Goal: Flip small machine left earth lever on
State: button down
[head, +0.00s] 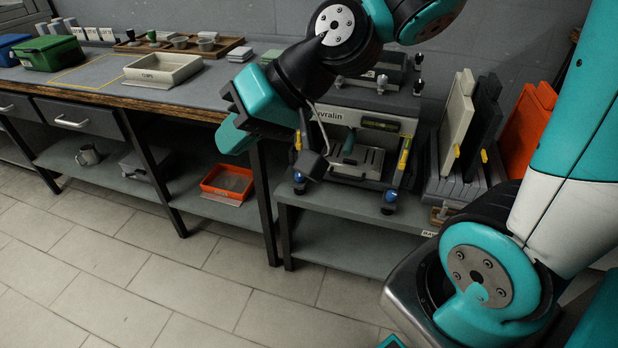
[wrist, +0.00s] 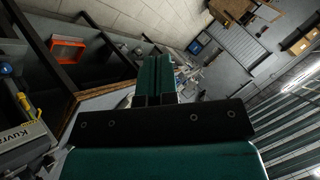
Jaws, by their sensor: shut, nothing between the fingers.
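The small machine (head: 360,135) is a pale box lettered "...vralin" on a low grey stand, with a green handle in front. A yellow lever (head: 404,155) stands upright at its right side. A small yellow part (head: 298,140) shows at its left side, mostly covered by my arm; I cannot tell its position. My gripper (head: 234,138) is shut and empty, left of the machine and apart from it, in front of the workbench edge. In the wrist view the shut green fingers (wrist: 155,75) point away from the machine, whose lettered edge (wrist: 22,138) shows at the left.
The workbench (head: 105,82) with a pale tray (head: 163,72) lies left of my gripper. An orange tray (head: 228,182) sits on the shelf below. Upright pale, black and orange panels (head: 523,130) stand right of the machine. The tiled floor (head: 150,280) in front is clear.

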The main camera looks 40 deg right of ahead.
jog(key=w+d+f+m+t+b, duration=0.5)
jog(key=w+f+b, duration=0.3)
jog(key=f+b, duration=0.3)
jog(key=m+t+h+b, duration=0.8)
jog(key=m+h+b, duration=0.3)
jog(key=m+b, duration=0.6)
send_near(302, 146)
jog(key=shift+n, duration=0.6)
jog(key=w+p, duration=0.2)
jog(key=w+d+p, duration=0.1)
jog(key=w+p, duration=0.3)
jog(key=shift+w+d+r, duration=0.15)
jog(key=shift+w+d, duration=0.05)
jog(key=shift+d, duration=0.1)
jog(key=shift+w, duration=0.25)
jog(key=shift+f, duration=0.2)
jog(key=shift+w+a+f+m+t+b, duration=0.2)
jog(key=shift+m+t+b, duration=0.3)
jog(key=shift+b, duration=1.25)
